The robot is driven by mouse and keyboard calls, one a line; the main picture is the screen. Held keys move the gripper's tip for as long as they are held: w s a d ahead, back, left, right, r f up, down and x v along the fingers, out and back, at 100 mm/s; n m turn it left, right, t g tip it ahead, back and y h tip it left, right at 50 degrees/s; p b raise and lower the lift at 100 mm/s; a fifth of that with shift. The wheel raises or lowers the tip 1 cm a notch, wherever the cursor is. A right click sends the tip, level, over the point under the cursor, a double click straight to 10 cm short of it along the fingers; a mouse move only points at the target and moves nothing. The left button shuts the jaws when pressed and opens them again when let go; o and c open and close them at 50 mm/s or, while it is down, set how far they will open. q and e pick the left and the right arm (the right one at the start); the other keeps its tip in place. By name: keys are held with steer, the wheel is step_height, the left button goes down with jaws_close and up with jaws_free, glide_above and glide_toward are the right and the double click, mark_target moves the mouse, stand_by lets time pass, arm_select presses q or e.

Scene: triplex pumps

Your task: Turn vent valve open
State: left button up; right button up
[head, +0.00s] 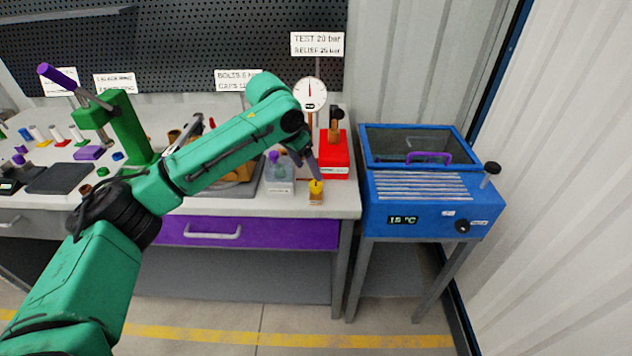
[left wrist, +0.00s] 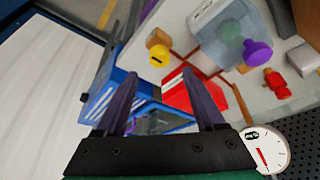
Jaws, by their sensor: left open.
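A yellow knob (head: 316,187) on a small brass block, which looks like the vent valve, is at the bench's front right edge. In the left wrist view the yellow knob (left wrist: 158,57) has a dark slot on its face and lies just beyond the fingertips. My left gripper (head: 306,164) is open and empty, with its fingers above and slightly behind the knob in the head view. In the left wrist view my left gripper (left wrist: 160,76) shows both fingers spread, apart from the knob. My right gripper is not in view.
A red box (head: 334,152) and pressure gauge (head: 310,94) stand behind the knob. A clear container with a purple knob (head: 279,172) is left of it. A blue chiller (head: 430,190) stands right of the bench. My left arm crosses above the bench.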

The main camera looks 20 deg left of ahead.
mark_target(315, 182)
arm_select(q)
steer(key=x, duration=0.8)
jaws_close()
steer(key=shift+p, duration=0.3)
steer(key=shift+r, duration=0.1)
